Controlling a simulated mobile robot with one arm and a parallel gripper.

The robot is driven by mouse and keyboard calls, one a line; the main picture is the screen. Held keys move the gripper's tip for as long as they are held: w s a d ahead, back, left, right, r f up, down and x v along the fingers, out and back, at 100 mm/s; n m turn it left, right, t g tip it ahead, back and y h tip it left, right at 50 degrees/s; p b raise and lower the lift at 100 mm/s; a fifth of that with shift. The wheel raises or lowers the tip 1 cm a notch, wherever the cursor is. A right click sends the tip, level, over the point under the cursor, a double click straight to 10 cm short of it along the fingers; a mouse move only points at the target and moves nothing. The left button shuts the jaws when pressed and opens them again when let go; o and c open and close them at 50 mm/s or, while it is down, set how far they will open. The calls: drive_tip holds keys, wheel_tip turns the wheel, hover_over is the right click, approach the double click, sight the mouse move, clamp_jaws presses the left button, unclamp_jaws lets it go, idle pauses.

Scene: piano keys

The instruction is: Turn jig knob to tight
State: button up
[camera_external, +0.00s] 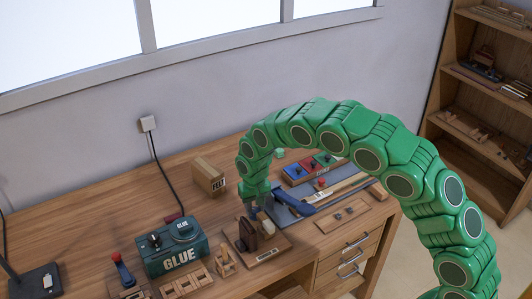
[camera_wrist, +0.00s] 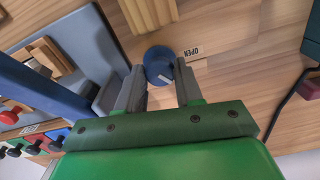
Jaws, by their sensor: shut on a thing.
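The jig knob (camera_wrist: 159,64) is a round blue knob with a short pale pointer mark, seen in the wrist view between my fingertips. Its mark points towards the lower right of that picture. A small label reading OPEN (camera_wrist: 189,53) lies right of it, upside down in this view. No word "tight" can be read. My gripper (camera_wrist: 159,80) is shut on the knob, one grey finger at each side. In the external view my gripper (camera_external: 259,203) reaches down at the grey plate's left corner, and the knob cannot be made out there.
The green GLUE box (camera_external: 178,251) stands left of my gripper. A wooden block jig (camera_external: 257,240) sits just in front of it, and a cardboard FELT box (camera_external: 208,176) behind. A blue lever bar (camera_external: 318,194) crosses the grey plate on the right. Bare bench lies at the left back.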

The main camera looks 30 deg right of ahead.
sight(255, 210)
drive_tip(key=m, duration=0.6)
drive_tip(key=shift+w+r, duration=0.1)
idle(0.5)
drive_tip(key=o, duration=1)
drive_tip(key=shift+o, duration=0.2)
wheel_tip(255, 210, up, 7)
drive_tip(key=shift+r, duration=0.3)
